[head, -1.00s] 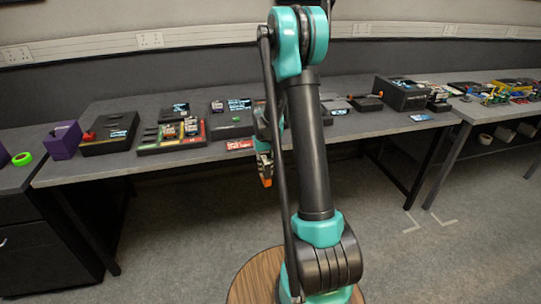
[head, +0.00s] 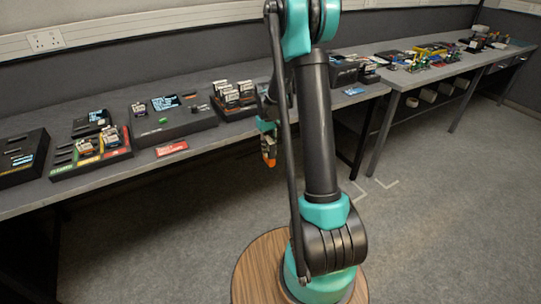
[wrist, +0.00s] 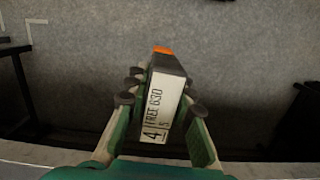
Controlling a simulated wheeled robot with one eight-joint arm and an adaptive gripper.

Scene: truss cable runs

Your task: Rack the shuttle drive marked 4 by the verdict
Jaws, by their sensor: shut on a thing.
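My gripper (wrist: 160,103) is shut on the shuttle drive marked 4 (wrist: 158,112), a dark block with a white label and an orange end. The label reads "4" and what looks like "FREE 630". In the head view my gripper (head: 267,128) hangs in front of the bench edge, with the drive's orange end (head: 270,160) pointing down. A rack with coloured lanes (head: 88,168) stands on the bench at left and holds a few drives. A dark station (head: 185,125) with a lit screen (head: 165,102) stands right of it; its text is too small to read.
A dark slotted box (head: 20,160) is at far left. A red label strip (head: 172,148) lies near the bench edge. A holder with several upright drives (head: 233,96) stands behind my arm. A second bench (head: 440,70) with clutter runs right. The floor in front is clear.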

